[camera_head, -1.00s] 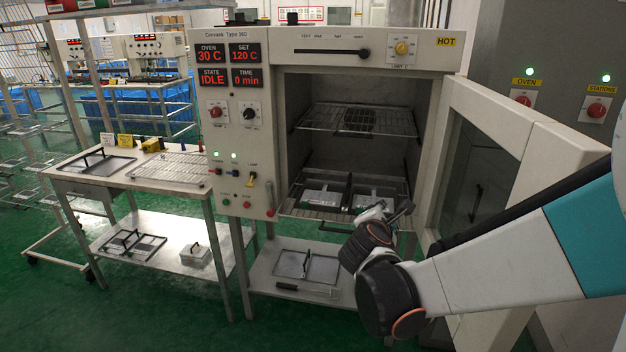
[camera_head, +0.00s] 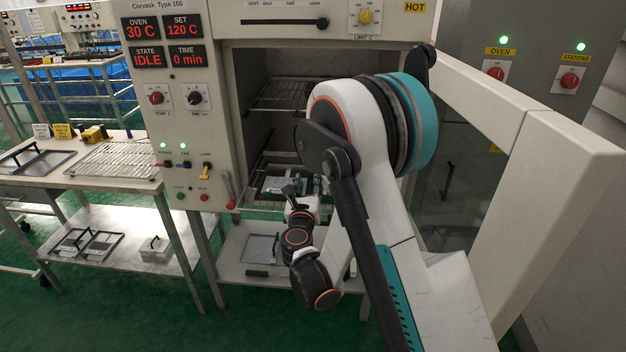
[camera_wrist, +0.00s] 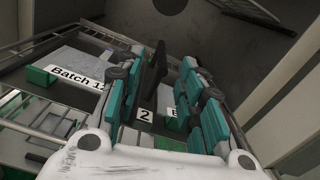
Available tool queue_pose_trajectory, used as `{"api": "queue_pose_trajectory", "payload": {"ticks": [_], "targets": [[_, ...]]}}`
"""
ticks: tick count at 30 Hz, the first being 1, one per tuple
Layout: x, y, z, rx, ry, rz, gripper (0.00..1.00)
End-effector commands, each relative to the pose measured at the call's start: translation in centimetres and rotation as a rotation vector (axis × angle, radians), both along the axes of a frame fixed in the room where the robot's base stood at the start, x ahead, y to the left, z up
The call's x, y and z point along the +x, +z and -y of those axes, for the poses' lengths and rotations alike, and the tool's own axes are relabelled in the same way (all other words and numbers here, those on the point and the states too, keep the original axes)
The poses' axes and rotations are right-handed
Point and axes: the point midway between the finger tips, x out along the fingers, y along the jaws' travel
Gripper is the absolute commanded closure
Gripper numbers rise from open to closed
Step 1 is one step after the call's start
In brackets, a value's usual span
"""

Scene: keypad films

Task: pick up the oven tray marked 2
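The oven tray marked 2 (camera_wrist: 145,116) is in the wrist view, on the lower oven rack, with its label between my finger bases. A dark upright handle (camera_wrist: 152,75) stands between my teal-padded fingers. My gripper (camera_wrist: 160,90) is open around this handle, the left finger closer to it than the right. Whether either pad touches it I cannot tell. In the head view my gripper (camera_head: 306,188) is at the oven mouth, partly hidden by my wrist and arm. Left of it a plate labelled "Batch 1…" (camera_wrist: 78,68) lies on a tray; the label's end is covered.
The oven door (camera_head: 500,190) stands open at the right, close to my arm. An empty wire rack (camera_head: 283,95) is above the trays. A shelf with a flat tray (camera_head: 260,249) is below the oven. A bench with a wire rack (camera_head: 115,160) stands at left.

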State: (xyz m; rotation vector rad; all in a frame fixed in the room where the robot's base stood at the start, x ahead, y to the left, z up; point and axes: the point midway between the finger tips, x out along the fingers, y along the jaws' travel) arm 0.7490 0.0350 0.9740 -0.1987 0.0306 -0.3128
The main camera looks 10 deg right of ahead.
Motion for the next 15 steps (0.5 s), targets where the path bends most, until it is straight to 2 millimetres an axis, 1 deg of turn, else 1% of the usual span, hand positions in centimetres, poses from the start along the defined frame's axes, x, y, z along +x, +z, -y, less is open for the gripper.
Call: {"api": "queue_pose_trajectory", "payload": {"ticks": [1,6,15], "targets": [[1.0,-0.2,0.4,0.001,-0.002,0.000,0.65],[3.6,-0.3,1.3,0.002,-0.001,0.000,0.65],[5.7,-0.4,2.1,0.003,-0.002,0.000,0.65]]}}
